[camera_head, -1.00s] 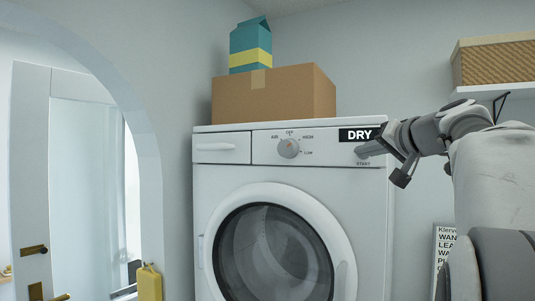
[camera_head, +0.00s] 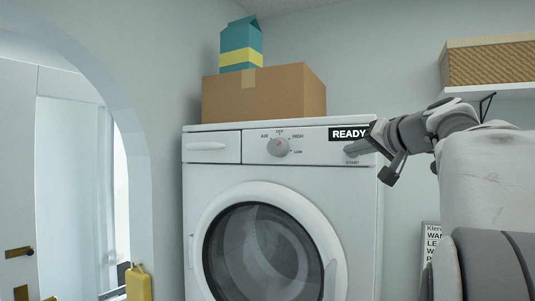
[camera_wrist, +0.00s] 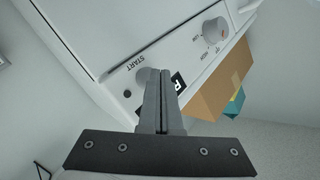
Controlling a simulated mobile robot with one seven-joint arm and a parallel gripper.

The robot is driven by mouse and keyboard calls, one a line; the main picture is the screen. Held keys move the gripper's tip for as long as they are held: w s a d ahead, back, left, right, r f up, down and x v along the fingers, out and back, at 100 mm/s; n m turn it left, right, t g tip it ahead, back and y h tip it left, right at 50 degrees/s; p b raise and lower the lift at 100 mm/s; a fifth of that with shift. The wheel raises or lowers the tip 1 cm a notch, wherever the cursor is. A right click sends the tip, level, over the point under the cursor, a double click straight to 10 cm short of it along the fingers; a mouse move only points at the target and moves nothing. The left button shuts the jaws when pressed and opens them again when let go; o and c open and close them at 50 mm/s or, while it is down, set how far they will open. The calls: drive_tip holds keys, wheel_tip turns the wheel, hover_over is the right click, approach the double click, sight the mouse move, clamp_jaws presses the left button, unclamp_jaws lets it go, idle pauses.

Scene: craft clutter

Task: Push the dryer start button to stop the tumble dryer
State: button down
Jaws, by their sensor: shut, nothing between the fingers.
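The white tumble dryer (camera_head: 210,200) stands against the wall, its round door (camera_head: 265,250) closed. Its display (camera_head: 349,133) reads READY. The selector knob (camera_head: 278,147) is to the left of the display. The START label (camera_head: 353,163) sits under the display, and it also shows in the wrist view (camera_wrist: 129,64). My gripper (camera_head: 352,149) is shut and empty, its fingertips at the panel just above the START label. In the wrist view my fingertips (camera_wrist: 153,72) cover part of the start button (camera_wrist: 142,74); I cannot tell whether they touch it.
A cardboard box (camera_head: 270,95) with a teal and yellow carton (camera_head: 241,45) on it stands on the dryer. A wicker basket (camera_head: 490,62) sits on a wall shelf at right. A framed sign (camera_head: 430,240) is right of the dryer. An arched doorway is at left.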

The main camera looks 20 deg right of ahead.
drive_tip(key=s+a+b, duration=0.2)
drive_tip(key=s+a, duration=0.2)
drive_tip(key=shift+a+b, duration=0.35)
drive_tip(key=shift+b, duration=0.05)
idle(0.7)
drive_tip(key=s+a+f+n+g+y, duration=0.2)
drive_tip(key=a+f+g, duration=0.1)
drive_tip(key=a+f, duration=0.8)
drive_tip(key=s+a+f+n+g+y, duration=0.1)
drive_tip(key=s+a+f+n+g, duration=0.2)
drive_tip(key=a+f, duration=0.75)
drive_tip(key=s+a+f+n+g+h, duration=0.1)
drive_tip(key=s+f, duration=0.4)
drive_tip(key=f, duration=0.5)
drive_tip(key=s+a+f+n+g, duration=0.2)
drive_tip(key=s+f, duration=0.4)
drive_tip(key=f, duration=0.4)
drive_tip(key=shift+s+a+g+h, duration=0.25)
drive_tip(key=shift+g+h, duration=0.15)
drive_tip(key=shift+g, duration=0.5)
